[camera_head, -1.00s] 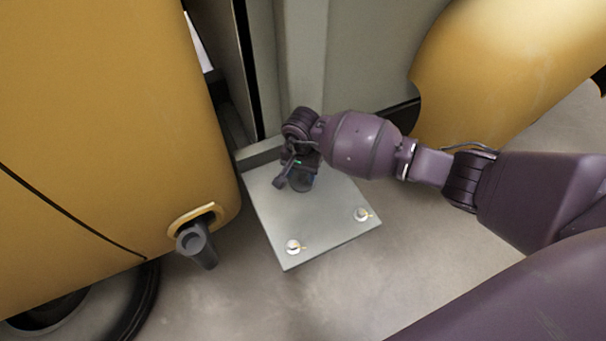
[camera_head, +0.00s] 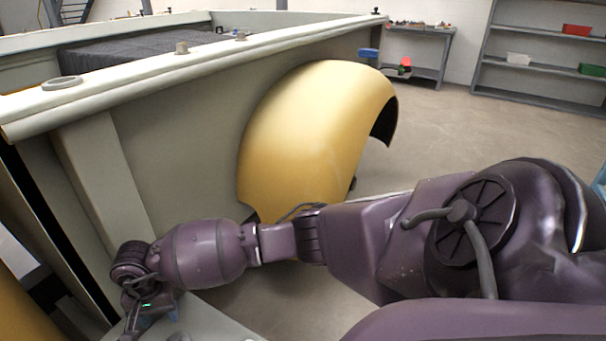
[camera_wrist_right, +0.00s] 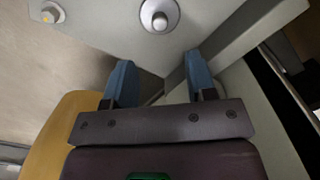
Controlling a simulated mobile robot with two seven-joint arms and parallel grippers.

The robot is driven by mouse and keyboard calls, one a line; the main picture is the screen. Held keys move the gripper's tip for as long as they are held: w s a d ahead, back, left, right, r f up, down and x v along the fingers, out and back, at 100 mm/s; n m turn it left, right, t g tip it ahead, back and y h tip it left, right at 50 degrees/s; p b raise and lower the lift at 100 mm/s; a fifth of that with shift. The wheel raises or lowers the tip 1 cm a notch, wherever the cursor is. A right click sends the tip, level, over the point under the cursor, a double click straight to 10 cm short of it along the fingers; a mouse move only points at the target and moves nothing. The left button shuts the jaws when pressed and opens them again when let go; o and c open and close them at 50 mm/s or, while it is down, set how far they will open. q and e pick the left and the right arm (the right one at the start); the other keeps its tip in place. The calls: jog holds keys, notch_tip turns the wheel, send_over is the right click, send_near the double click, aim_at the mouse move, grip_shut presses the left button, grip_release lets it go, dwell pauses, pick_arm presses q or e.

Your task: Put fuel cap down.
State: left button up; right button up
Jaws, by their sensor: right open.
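In the right wrist view my right gripper (camera_wrist_right: 160,68) is open, with two blue fingertips apart and nothing between them. A pale round piece with a grey centre (camera_wrist_right: 160,16) is on the grey plate (camera_wrist_right: 205,14), just beyond the fingertips. I cannot tell whether this piece is the fuel cap. In the head view my right gripper (camera_head: 150,320) is at the lower left, over the plate (camera_head: 215,326), partly cut off by the bottom edge. No fuel cap is clear there. My left gripper is not in view.
A pale truck-bed wall (camera_head: 190,150) rises behind the plate. A yellow fender (camera_head: 310,130) stands right of it. A second small round fitting (camera_wrist_right: 46,13) is at the plate's corner. Shelves (camera_head: 545,60) and a workbench (camera_head: 420,50) are far back, with open floor before them.

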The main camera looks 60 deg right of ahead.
jog(key=s+a+f+m+g+y, duration=0.25)
jog(key=s+a+m+y, duration=0.25)
jog(key=s+a+y, duration=0.5)
jog(key=s+a+r+m+t+y, duration=0.5)
jog(key=s+m, duration=0.4)
jog(key=m, duration=0.4)
jog(key=s+d+m+t+h, duration=0.25)
jog(key=d+m+t, duration=0.3)
jog(key=m, duration=0.65)
jog(key=s+d+m+t+h, duration=0.1)
jog(key=d+m+t+h, duration=0.5)
jog(key=m, duration=0.6)
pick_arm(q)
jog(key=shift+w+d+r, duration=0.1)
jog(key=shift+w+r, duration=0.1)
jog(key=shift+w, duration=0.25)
pick_arm(e)
jog(key=s+d+f+m+g+h, duration=0.2)
jog(key=s+d+m+h, duration=0.1)
jog(key=s+d+m, duration=0.2)
jog(key=s+d+f+m+g+h, duration=0.2)
jog(key=s+d+m, duration=0.3)
jog(key=s+m, duration=0.5)
jog(key=f+m+h, duration=0.1)
jog(key=m, duration=0.3)
jog(key=shift+s+d, duration=0.15)
jog(key=shift+d, duration=0.15)
